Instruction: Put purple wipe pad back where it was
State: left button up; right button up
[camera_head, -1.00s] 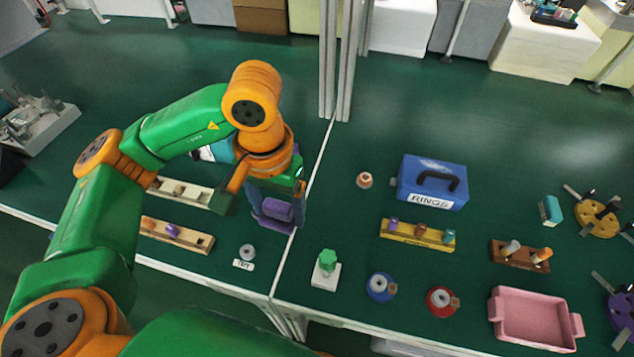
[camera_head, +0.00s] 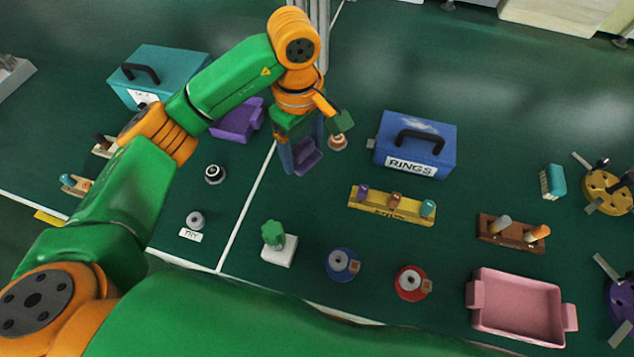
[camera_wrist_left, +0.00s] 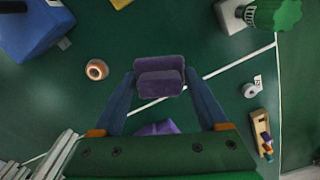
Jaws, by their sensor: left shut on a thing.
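The purple wipe pad (camera_head: 309,158) is a small block with a stepped shape. My left gripper (camera_head: 303,162) is shut on it and holds it above the green surface, just right of the white line. In the left wrist view the pad (camera_wrist_left: 160,65) sits between the two blue-grey fingers of the left gripper (camera_wrist_left: 160,82), with green surface around it. I cannot tell its exact height. My right gripper does not show.
An orange ring-shaped part (camera_head: 337,142) stands close right of the gripper. The blue RINGS box (camera_head: 417,148), yellow peg block (camera_head: 390,206) and green-knobbed white block (camera_head: 279,248) lie to the right and front. A purple tray (camera_head: 232,124) and teal box (camera_head: 180,68) are left. Open surface lies between.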

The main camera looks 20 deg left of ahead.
aim_at(304, 188)
pick_arm(q)
jog(key=shift+n, duration=0.3)
jog(key=f, duration=0.5)
jog(key=f+p, duration=0.1)
jog(key=f, duration=0.4)
jog(key=shift+s+a, duration=0.2)
jog(key=shift+f, duration=0.25)
jog(key=o, duration=1.2)
jog(key=shift+r, duration=0.35)
jog(key=shift+w+r, duration=0.1)
jog(key=shift+r, duration=0.25)
notch_tip(304, 188, up, 10)
jog(key=shift+f+b, duration=0.1)
jog(key=shift+b, duration=0.25)
jog(key=shift+r, duration=0.65)
